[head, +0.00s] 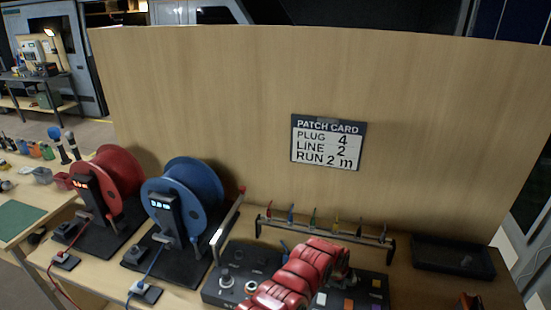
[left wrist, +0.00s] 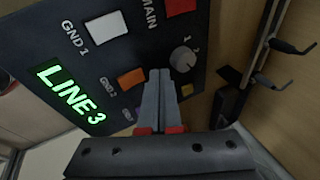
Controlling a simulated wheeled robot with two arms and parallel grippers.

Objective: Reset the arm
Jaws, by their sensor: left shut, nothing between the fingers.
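My left arm reaches in from the bottom of the head view, over the dark control panel (head: 225,285). Its red links hide the middle of the panel, and I cannot make out the fingertips there. In the left wrist view my left gripper (left wrist: 160,78) is shut and empty. Its fingers are in front of the panel (left wrist: 75,65), between an orange button (left wrist: 131,78) and a grey knob (left wrist: 182,60). I cannot tell whether they touch it. A green display on the panel reads LINE 3 (left wrist: 70,92). My right gripper is not in view.
A red reel (head: 118,175) and a blue reel (head: 195,190) stand left of the panel. A rack with hooks (head: 325,230) stands behind it, and a black tray (head: 453,257) lies to the right. A wooden board (head: 220,100) with a patch card (head: 328,142) closes off the back.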

